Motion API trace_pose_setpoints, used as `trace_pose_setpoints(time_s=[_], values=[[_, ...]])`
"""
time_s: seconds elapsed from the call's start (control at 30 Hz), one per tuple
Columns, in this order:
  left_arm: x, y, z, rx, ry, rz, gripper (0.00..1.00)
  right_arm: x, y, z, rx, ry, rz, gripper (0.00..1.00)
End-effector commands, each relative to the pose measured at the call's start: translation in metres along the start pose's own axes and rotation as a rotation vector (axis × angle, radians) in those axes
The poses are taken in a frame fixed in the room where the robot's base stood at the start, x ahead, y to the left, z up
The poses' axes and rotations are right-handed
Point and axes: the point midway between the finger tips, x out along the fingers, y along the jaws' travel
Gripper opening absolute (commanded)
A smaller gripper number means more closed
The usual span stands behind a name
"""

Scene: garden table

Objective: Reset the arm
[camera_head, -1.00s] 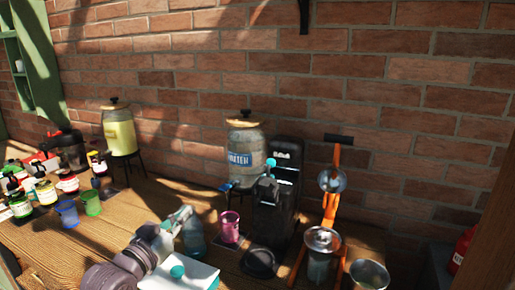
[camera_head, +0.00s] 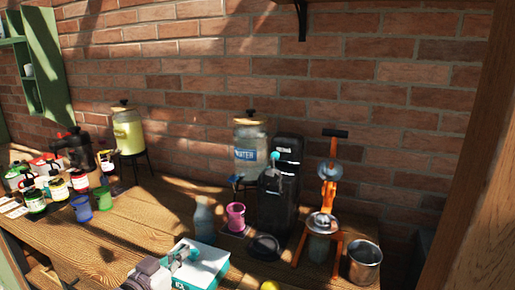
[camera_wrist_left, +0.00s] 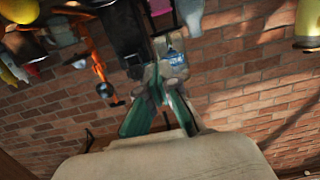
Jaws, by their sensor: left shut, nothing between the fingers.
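My left arm (camera_head: 146,276) comes in at the bottom of the head view. The gripper is shut with nothing held. In the left wrist view the fingers (camera_wrist_left: 158,82) show in the middle, with the scene upside down behind them. My right gripper is in neither view.
A pale bottle (camera_head: 204,222), a pink cup (camera_head: 236,217), a black machine (camera_head: 275,205), an orange press (camera_head: 328,200) and a metal pot (camera_head: 363,262) stand beyond and right of the gripper. Jars and cups fill the left side. Bare wooden table (camera_head: 130,222) lies left of the gripper.

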Motion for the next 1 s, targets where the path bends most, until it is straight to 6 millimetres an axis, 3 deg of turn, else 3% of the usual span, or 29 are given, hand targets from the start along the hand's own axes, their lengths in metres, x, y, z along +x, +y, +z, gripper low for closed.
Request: trace_pose_setpoints(time_s=[0.27,0.4,0.53,0.7,1.0], values=[[-0.040,0.026,0.088,-0.015,-0.263,-0.026,0.00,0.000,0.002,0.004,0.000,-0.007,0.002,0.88],[-0.085,0.045,0.150,-0.030,-0.476,-0.056,0.00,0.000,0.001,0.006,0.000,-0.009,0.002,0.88],[-0.137,0.059,0.197,-0.048,-0.677,-0.091,0.00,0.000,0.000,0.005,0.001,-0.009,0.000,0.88],[-0.193,0.072,0.231,-0.070,-0.866,-0.130,0.00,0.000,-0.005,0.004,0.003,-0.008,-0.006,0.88],[-0.275,0.089,0.263,-0.110,-1.124,-0.187,0.00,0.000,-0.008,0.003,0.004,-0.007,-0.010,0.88]])
